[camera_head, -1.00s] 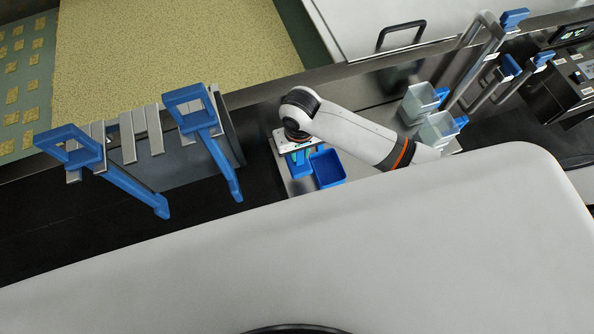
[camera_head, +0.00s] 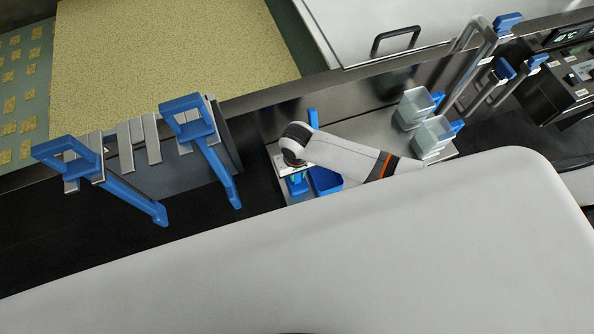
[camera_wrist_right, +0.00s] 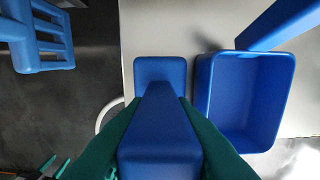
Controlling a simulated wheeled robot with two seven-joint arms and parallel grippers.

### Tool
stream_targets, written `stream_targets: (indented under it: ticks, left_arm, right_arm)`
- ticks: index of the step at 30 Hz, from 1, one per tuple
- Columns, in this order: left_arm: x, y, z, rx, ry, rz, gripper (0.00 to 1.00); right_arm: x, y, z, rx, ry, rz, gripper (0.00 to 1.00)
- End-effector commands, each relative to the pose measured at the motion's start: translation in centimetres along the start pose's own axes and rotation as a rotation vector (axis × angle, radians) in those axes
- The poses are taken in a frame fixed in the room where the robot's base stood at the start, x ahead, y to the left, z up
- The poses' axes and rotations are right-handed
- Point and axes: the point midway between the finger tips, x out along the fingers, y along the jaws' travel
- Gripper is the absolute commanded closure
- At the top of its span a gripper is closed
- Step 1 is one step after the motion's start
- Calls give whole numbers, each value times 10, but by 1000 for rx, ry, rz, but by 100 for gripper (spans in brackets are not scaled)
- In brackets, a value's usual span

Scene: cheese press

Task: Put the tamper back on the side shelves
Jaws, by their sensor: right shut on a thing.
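The blue tamper fills the middle of the right wrist view, with its flat square foot (camera_wrist_right: 160,73) pointing away and its thick handle (camera_wrist_right: 160,130) near the camera. My right gripper (camera_wrist_right: 160,150) is shut on the handle, with green fingers on both sides. The foot is over the pale grey side shelf (camera_wrist_right: 185,25); I cannot tell if it touches. In the head view my right gripper (camera_head: 297,183) points down over the left part of the shelf (camera_head: 375,125), and my arm hides part of the tamper. My left gripper is not in view.
A blue open box (camera_wrist_right: 245,100) with a long handle stands close beside the tamper; it also shows in the head view (camera_head: 325,181). Clear containers (camera_head: 432,137) stand at the shelf's right. Blue-handled tools (camera_head: 210,155) hang on a rack to the left.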

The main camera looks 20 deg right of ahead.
Motion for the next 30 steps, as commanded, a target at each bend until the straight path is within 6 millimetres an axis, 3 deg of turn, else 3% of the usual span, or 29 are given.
stream_targets:
  ticks: [2, 3, 7, 19, 30]
  left_arm:
    - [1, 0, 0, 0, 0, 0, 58]
    - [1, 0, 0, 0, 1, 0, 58]
    - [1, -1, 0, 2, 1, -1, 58]
    - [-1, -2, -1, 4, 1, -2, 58]
    - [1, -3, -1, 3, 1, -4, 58]
  right_arm:
    - [3, 0, 0, 0, 0, 1, 100]
    - [4, 0, 0, 0, 0, 0, 77]
    - [3, 0, 0, 0, 0, 0, 57]
    - [-6, 0, 0, 0, 0, 0, 57]
    - [-81, 0, 1, 0, -3, 2, 57]
